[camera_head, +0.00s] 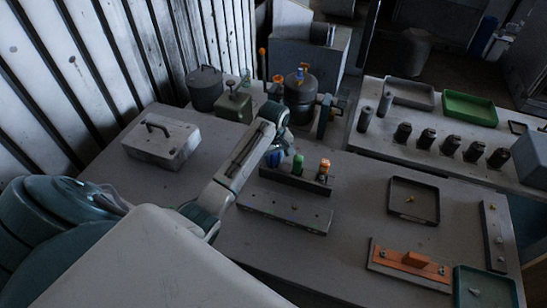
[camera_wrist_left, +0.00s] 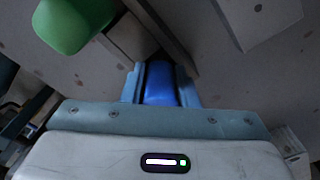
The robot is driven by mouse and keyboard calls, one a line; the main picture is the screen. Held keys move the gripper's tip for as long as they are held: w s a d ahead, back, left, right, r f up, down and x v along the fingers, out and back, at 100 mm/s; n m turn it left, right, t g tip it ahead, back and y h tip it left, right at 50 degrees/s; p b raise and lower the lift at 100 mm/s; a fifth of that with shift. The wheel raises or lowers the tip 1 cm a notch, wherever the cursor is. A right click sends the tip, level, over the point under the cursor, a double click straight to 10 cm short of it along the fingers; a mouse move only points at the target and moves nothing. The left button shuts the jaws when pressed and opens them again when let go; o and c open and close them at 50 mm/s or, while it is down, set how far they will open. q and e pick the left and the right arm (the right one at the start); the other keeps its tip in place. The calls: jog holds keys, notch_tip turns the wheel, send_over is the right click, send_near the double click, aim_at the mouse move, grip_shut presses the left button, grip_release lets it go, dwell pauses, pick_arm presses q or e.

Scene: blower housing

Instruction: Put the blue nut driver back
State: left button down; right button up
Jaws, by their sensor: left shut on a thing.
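The blue nut driver (camera_head: 274,159) is in my left gripper (camera_head: 277,151), at the left end of a dark tool rack (camera_head: 292,181). In the left wrist view, the blue handle (camera_wrist_left: 160,82) sits between the two fingers (camera_wrist_left: 161,84), which are shut on it. A green-handled driver (camera_head: 298,163) and an orange-handled driver (camera_head: 324,169) stand upright in the rack. The green handle also shows at the upper left of the left wrist view (camera_wrist_left: 72,25). The blue driver's lower end is hidden, so I cannot tell whether it is in the rack. My right gripper is not in view.
A grey perforated bar (camera_head: 285,213) lies in front of the rack. A grey box with a handle (camera_head: 161,146) is at the left. A dark tray (camera_head: 413,218) and an orange part on a plate (camera_head: 410,265) are at the right. Dark canisters (camera_head: 300,98) stand behind the rack.

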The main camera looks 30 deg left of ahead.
pick_arm(q)
jog(key=c, duration=0.6)
grip_release()
jog(key=shift+r, duration=4)
